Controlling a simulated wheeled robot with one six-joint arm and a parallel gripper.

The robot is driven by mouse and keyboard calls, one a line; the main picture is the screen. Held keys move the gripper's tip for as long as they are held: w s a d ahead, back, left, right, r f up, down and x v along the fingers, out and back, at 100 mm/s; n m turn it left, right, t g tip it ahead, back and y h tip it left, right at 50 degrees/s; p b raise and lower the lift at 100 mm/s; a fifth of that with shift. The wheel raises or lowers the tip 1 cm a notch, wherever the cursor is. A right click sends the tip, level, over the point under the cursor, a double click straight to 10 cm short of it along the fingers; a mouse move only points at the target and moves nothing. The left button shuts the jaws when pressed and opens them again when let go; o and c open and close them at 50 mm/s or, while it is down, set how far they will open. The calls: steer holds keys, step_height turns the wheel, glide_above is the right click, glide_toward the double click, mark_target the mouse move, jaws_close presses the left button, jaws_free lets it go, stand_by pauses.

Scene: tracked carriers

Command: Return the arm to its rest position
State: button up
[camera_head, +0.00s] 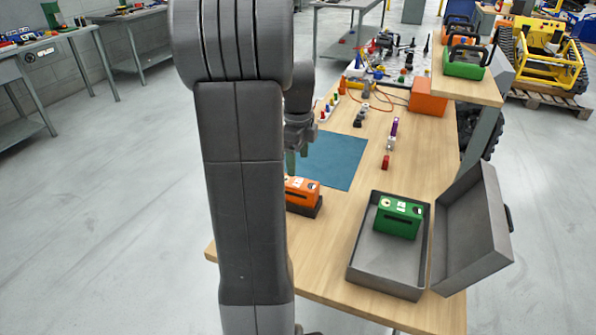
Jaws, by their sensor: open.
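My arm (240,170) rises large in the foreground and hides part of the bench. My gripper (296,160) shows just right of the arm, partly hidden behind it. It points down over the left edge of the teal mat (339,162), open, with nothing seen in it. An orange device (301,190) in a dark holder (305,207) stands on the bench nearer than the gripper, partly hidden by my arm. A green device (399,216) sits upright in an open grey case (375,285), apart from the gripper.
The case's lid (472,230) stands open to the right. Small coloured parts (387,160), an orange box (428,99) and cables lie farther along the wooden bench (335,235). A raised shelf (468,88) holds more devices. The floor left (110,220) is clear.

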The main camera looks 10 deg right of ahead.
mark_target(298, 183)
steer(key=shift+r, duration=0.65)
step_height(298, 183, down, 12)
steer(key=shift+f+b, duration=0.1)
steer(key=shift+b, duration=0.35)
steer(key=shift+w+r, duration=0.1)
steer(key=shift+r, duration=1.35)
steer(key=shift+f, duration=0.1)
